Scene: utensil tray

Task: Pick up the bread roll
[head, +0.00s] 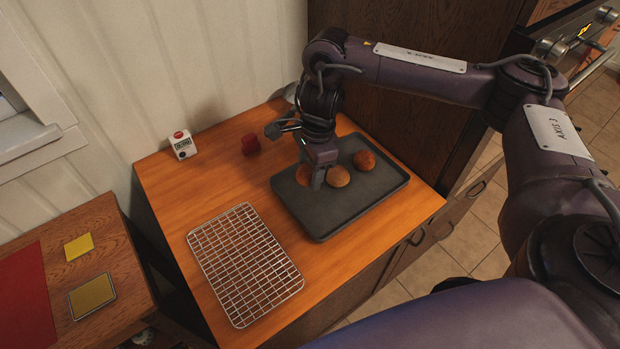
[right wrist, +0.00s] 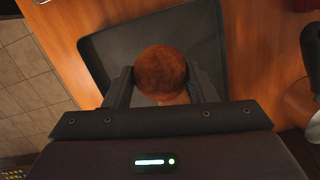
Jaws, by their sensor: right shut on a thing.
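Three brown bread rolls show on the dark baking tray (head: 325,226) in the head view. The left roll (head: 303,174) is partly hidden by my right gripper (head: 318,182), the middle roll (head: 338,177) is just right of it, and the third roll (head: 364,160) lies farther back. My right gripper points down, low over the tray. In the right wrist view a roll (right wrist: 160,70) sits between its two fingers, which are shut on it; it appears to be the left one. The tray (right wrist: 104,48) shows behind it. My left gripper is out of view.
A wire rack (head: 245,262) lies on the wooden counter (head: 185,205) in front and left of the tray. A lower table (head: 95,265) is at left.

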